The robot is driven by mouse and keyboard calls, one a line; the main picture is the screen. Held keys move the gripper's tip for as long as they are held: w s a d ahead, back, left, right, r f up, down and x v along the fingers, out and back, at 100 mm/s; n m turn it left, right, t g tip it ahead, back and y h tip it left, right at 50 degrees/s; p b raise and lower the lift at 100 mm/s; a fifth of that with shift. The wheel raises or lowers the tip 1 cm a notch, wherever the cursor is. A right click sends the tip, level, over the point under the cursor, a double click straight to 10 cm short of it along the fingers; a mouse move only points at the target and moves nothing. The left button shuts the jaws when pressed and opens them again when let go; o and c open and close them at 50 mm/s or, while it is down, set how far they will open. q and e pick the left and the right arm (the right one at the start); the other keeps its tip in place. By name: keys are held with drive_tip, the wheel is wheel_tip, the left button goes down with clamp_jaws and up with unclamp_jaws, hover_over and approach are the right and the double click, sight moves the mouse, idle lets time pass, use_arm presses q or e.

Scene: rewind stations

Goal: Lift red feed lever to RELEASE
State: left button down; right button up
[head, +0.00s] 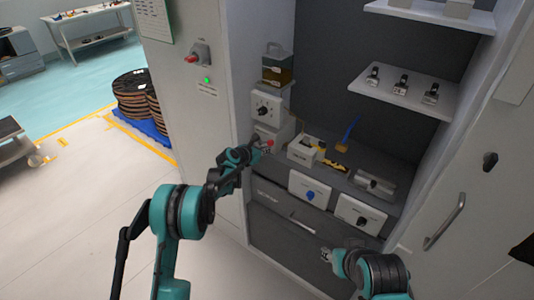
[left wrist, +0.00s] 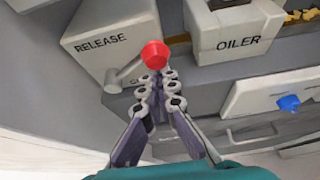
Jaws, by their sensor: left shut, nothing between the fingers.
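The red feed lever's knob (left wrist: 155,54) shows in the left wrist view on a grey arm (left wrist: 125,75), on a white box marked RELEASE (left wrist: 100,42) near its top. The lever arm points to the right and slightly up. In the head view the red knob (head: 269,143) is small, at the shelf's left end. My left gripper (left wrist: 160,78) is shut and empty, its fingertips right at the underside of the knob; I cannot tell whether they touch. It also shows in the head view (head: 261,146). The lower label is partly hidden. My right gripper (head: 327,256) is low in front of the drawer.
A box marked OILER (left wrist: 238,35) stands just right of the lever box. A dial box (head: 266,106) is above it. Blue-knob (head: 309,195) and black-knob (head: 361,221) panels sit lower right. A drawer (head: 290,220) lies below.

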sight(262, 142)
use_arm(q)
drive_tip(key=r+n, duration=0.1)
drive_tip(key=w+a+r+n+g+h, duration=0.1)
drive_tip(key=a+r+n+h, duration=0.1)
drive_tip(key=shift+w+r, duration=0.2)
drive_tip(key=shift+w, duration=0.05)
use_arm(e)
drive_tip(key=shift+r, duration=0.1)
use_arm(q)
drive_tip(key=shift+w+a, duration=0.1)
idle(0.4)
idle(0.4)
